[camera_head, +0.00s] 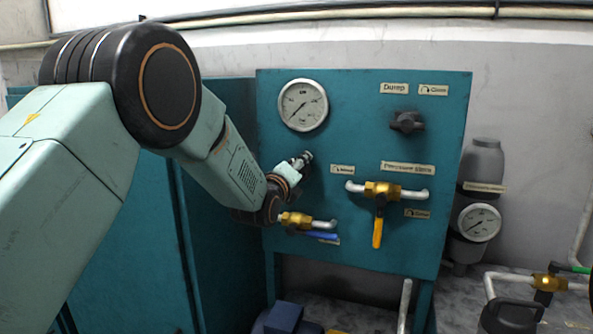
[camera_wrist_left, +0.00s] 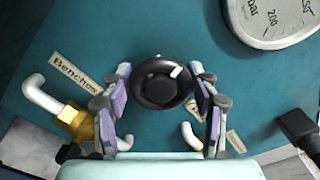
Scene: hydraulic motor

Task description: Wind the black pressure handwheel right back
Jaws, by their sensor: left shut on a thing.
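The black handwheel (camera_wrist_left: 160,82) sits in the middle of the left wrist view, round, with a white mark near its edge. My left gripper (camera_wrist_left: 160,92) has its two purple-padded fingers on either side of it, shut on its rim. In the head view my left gripper (camera_head: 305,160) is at the teal panel (camera_head: 350,240), below the gauge. The gripper and arm hide the handwheel there. My right gripper is not in view.
A pressure gauge (camera_head: 303,105) is above my gripper, and a black knob (camera_head: 407,122) is to the right. A brass valve with a yellow lever (camera_head: 377,232) and one with a blue lever (camera_head: 322,235) stick out from the panel nearby.

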